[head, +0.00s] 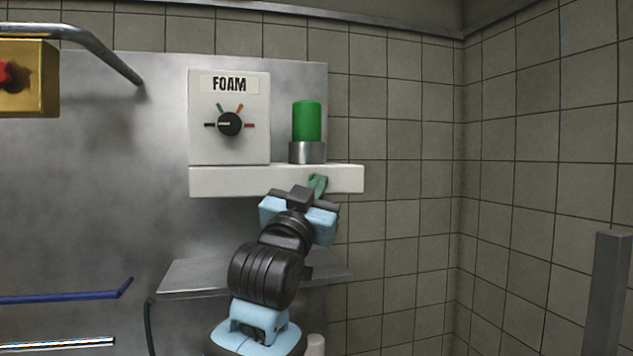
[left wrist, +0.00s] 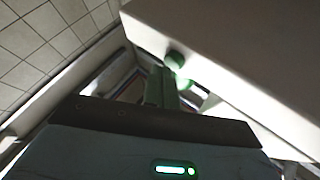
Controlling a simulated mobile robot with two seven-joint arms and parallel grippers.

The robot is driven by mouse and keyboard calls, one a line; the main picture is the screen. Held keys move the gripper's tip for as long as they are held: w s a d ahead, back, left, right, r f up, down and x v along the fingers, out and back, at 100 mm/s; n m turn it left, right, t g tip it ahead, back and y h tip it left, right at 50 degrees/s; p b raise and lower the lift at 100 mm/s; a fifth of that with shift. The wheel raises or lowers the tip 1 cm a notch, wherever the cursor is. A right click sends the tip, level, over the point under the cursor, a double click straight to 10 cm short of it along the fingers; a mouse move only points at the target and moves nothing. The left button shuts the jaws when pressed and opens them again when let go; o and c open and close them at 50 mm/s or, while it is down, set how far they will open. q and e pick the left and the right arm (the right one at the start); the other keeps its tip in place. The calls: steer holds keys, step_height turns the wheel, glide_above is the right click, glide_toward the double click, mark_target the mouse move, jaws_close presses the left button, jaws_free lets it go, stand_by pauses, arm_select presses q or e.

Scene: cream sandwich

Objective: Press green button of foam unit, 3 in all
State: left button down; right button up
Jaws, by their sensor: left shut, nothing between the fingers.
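The foam unit (head: 258,150) is a white panel on the wall with a FOAM label, a black dial (head: 229,124) and a white ledge (head: 230,182). A green cylinder (head: 307,121) stands upright in a metal collar on the ledge. My left gripper (head: 317,185) is shut and empty, its green fingertips in front of the ledge's right part. In the left wrist view the green fingers (left wrist: 160,88) are beside a small round green button (left wrist: 175,61) at the white ledge (left wrist: 240,70). I cannot tell whether they touch. In the head view the gripper hides this button. My right gripper is not in view.
A metal shelf (head: 190,277) is below the unit. A yellow box with a red knob (head: 8,75) and a metal rail (head: 105,56) are at the upper left. A blue bar (head: 70,297) is at the lower left.

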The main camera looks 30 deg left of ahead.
arm_select(q)
steer(key=shift+w+a, duration=0.3)
steer(key=shift+a, duration=0.05)
stand_by(0.9)
steer(key=shift+s+d, duration=0.1)
steer(key=shift+d, duration=0.05)
steer(key=shift+s+d, duration=0.45)
steer(key=shift+d, duration=0.1)
stand_by(0.4)
steer(key=s+d, duration=0.3)
steer(key=shift+s+d, duration=0.15)
steer(key=shift+d, duration=0.25)
stand_by(0.9)
